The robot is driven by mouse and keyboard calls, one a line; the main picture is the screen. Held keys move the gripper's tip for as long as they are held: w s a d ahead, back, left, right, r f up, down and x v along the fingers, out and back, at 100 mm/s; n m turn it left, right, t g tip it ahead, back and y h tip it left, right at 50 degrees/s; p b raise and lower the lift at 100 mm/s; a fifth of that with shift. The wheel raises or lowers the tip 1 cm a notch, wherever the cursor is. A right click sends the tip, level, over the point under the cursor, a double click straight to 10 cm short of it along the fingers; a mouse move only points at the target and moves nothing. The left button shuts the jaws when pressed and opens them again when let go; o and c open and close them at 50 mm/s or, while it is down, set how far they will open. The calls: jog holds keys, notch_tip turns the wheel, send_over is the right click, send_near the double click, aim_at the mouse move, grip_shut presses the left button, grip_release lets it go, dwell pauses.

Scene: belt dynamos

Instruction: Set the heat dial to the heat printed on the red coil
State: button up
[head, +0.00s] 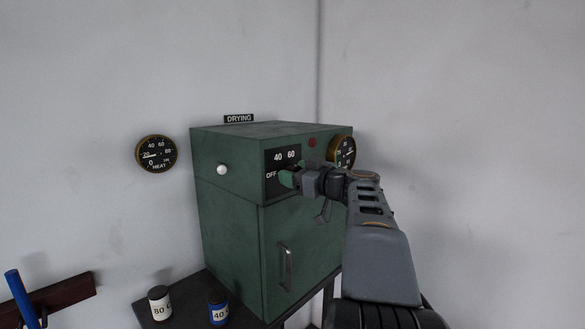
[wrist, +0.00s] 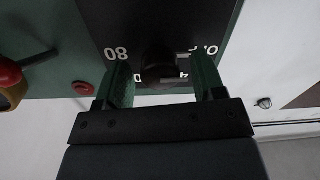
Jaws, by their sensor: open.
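The heat dial is on a black panel (head: 271,158) on the green drying oven (head: 230,170), with OFF, 40 and 60 readable in the head view. The wrist view shows its dark round knob (wrist: 158,64), with 80 upside down on the left. My gripper (head: 289,179) is in front of the panel. In the wrist view its open green fingers (wrist: 163,78) stand either side of the knob, with no clear contact. I cannot tell where the knob points. No red coil is recognisable in view.
A can marked 80 C (head: 160,303) and a blue-labelled can marked 40 C (head: 218,308) stand on the dark bench (head: 190,317). A HEAT gauge (head: 157,154) hangs on the wall left. A red lamp (head: 312,142) and brass gauge (head: 342,151) are right of the panel.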

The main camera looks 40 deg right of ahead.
jog(key=shift+w+a, duration=0.1)
jog(key=shift+w, duration=0.4)
jog(key=shift+c, duration=0.3)
jog(key=c, duration=0.9)
jog(key=shift+o, duration=0.2)
jog(key=shift+f, duration=0.1)
